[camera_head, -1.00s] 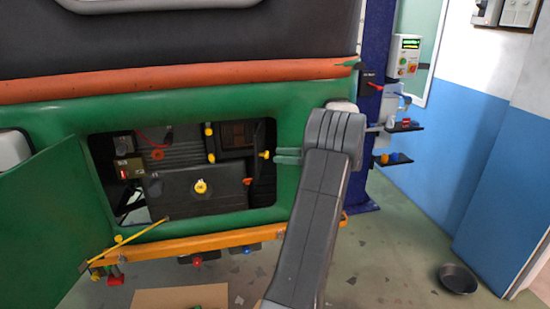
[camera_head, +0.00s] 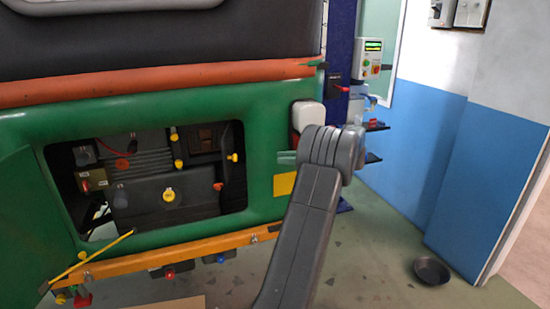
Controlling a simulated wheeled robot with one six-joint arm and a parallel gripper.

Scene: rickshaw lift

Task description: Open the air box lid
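The engine bay (camera_head: 133,231) of the green vehicle is open. At its upper right, a box with a brown inside (camera_head: 207,137) shows uncovered, which looks like the air box. A dark panel with a yellow knob (camera_head: 234,157), apparently its lid, stands swung out to the right, nearly edge-on. My gripper (camera_head: 280,157) shows only as short grey-green fingers pointing left, right of the knob with a clear gap. The rest of it is hidden behind my arm. I cannot tell whether the fingers are apart.
The green engine door (camera_head: 25,215) hangs open at the left. A yellow rod (camera_head: 95,256) slants at the bay's lower left. An orange bumper (camera_head: 190,250) runs below. A blue post (camera_head: 340,60) and a dark bowl (camera_head: 432,270) are at the right. Floor between them is clear.

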